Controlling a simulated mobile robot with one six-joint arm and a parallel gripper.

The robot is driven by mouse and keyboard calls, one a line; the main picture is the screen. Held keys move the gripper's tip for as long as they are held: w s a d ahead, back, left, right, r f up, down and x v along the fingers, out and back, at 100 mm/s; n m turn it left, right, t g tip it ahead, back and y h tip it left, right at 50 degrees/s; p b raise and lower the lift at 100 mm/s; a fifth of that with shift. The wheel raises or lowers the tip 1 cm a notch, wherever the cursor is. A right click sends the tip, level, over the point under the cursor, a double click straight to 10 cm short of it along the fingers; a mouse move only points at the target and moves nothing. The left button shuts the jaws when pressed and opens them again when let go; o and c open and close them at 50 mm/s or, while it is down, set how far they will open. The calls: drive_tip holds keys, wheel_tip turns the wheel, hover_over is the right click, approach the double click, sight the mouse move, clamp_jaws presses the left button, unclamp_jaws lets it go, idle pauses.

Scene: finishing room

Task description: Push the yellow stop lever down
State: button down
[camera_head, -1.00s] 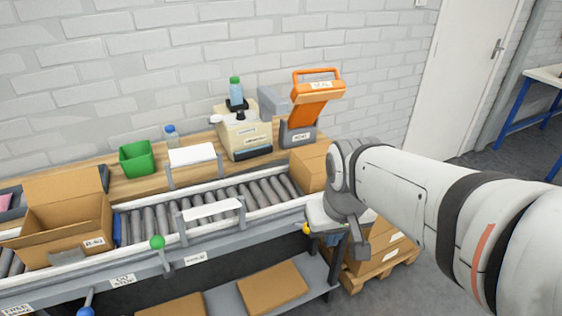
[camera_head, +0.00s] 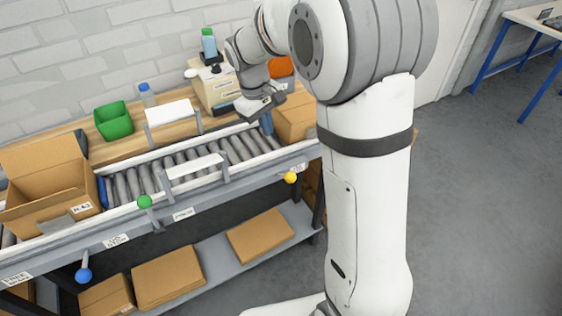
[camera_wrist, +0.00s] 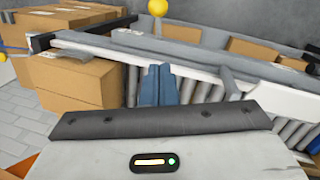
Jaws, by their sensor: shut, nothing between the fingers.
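The yellow stop lever shows as a round yellow knob (camera_head: 290,177) at the front rail of the conveyor, near its right end. The knob also shows at the top edge of the wrist view (camera_wrist: 158,7), beyond the conveyor rail. Its stem is mostly hidden. My gripper (camera_head: 267,123) is above the right end of the rollers, behind the knob and apart from it. Its blue fingers (camera_wrist: 158,88) are shut and empty, pointing down in the head view.
A green knob (camera_head: 145,202) and a blue knob (camera_head: 84,275) stand farther left along the front. Cardboard boxes (camera_wrist: 78,85) stand at the conveyor's right end. An open carton (camera_head: 50,190) sits at left.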

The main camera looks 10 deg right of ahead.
drive_tip(key=s+d+f, duration=0.1)
drive_tip(key=d+f, duration=0.1)
drive_tip(key=f, duration=0.4)
drive_tip(key=s+d+f+p, duration=0.1)
drive_tip(key=f, duration=0.5)
drive_tip(key=shift+s+d+f, duration=0.2)
drive_tip(key=shift+s+d, duration=0.05)
drive_tip(key=shift+d, duration=0.1)
